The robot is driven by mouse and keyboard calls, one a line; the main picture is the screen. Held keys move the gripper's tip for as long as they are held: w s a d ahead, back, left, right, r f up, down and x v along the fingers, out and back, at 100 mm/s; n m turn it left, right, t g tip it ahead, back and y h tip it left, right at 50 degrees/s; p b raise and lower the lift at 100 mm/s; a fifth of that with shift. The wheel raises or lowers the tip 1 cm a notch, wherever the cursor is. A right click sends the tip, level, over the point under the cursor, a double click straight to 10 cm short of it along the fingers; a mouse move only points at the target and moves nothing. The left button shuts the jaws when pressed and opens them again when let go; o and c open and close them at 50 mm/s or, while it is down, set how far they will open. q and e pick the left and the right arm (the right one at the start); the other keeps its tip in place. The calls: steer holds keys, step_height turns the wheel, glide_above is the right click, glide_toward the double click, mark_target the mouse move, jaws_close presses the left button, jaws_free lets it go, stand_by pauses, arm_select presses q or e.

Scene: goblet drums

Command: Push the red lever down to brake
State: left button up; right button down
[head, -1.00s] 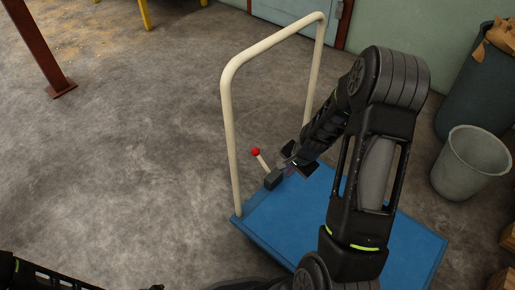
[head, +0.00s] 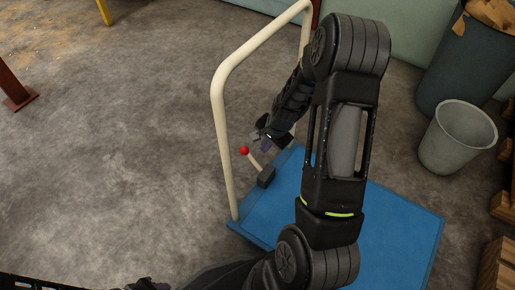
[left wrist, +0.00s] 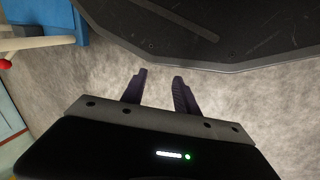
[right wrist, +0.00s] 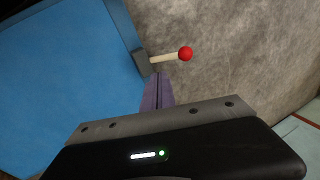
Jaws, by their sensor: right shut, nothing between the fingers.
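The red-tipped lever has a red ball (head: 244,150) on a pale stick (head: 254,162), tilted up and left from a dark block (head: 266,177) at the edge of the blue cart platform (head: 395,235). My right gripper (head: 264,141) is just beyond and right of the ball. In the right wrist view its fingers (right wrist: 157,92) are shut and empty, with the lever (right wrist: 165,58) just past their tips; I cannot tell if they touch. My left gripper (head: 148,284) is at the bottom edge; its fingers (left wrist: 160,85) are apart and empty in the left wrist view.
The cart's cream handle (head: 218,100) arches beside the lever, close to my right forearm. A grey bucket (head: 455,140) and a dark bin (head: 460,75) stand at the right. Wooden crates (head: 497,265) are at the right edge. Floor left of the cart is clear.

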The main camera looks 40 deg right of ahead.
steer(key=b, duration=0.5)
glide_toward(250, 156)
step_height(250, 156, down, 5)
steer(key=s, duration=0.2)
steer(key=w, duration=0.2)
steer(key=shift+w+a+f, duration=0.1)
steer(key=shift+w+f, duration=0.05)
steer(key=shift+w, duration=0.65)
